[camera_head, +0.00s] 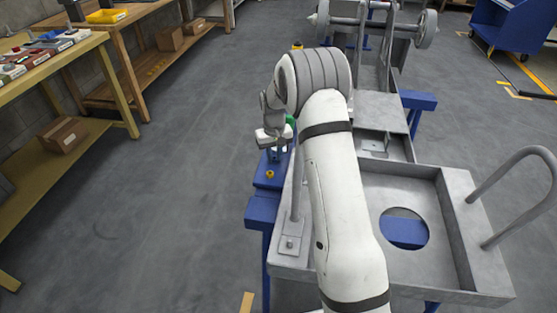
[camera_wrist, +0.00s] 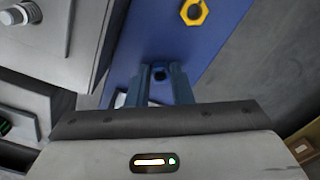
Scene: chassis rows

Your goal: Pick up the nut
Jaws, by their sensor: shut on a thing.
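A yellow nut (camera_wrist: 194,12) lies on a blue surface (camera_wrist: 213,45) at the top of the wrist view. A yellow piece that looks like the same nut (camera_head: 270,174) shows on the blue stand in the head view. My gripper (camera_wrist: 160,76) points down over the blue surface, apart from the yellow nut. Its two fingers are shut on a small dark thing (camera_wrist: 158,73), too small and dark to name surely. In the head view my gripper (camera_head: 276,154) is over the blue stand, left of the chassis, and its fingertips are hard to make out.
The grey metal chassis (camera_head: 455,215) with upright rods stands right beside the blue stand. A bolt head (camera_wrist: 20,12) shows on it in the wrist view. Wooden workbenches (camera_head: 75,50) line the left. A blue cart (camera_head: 510,25) is far right. The floor on the left is clear.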

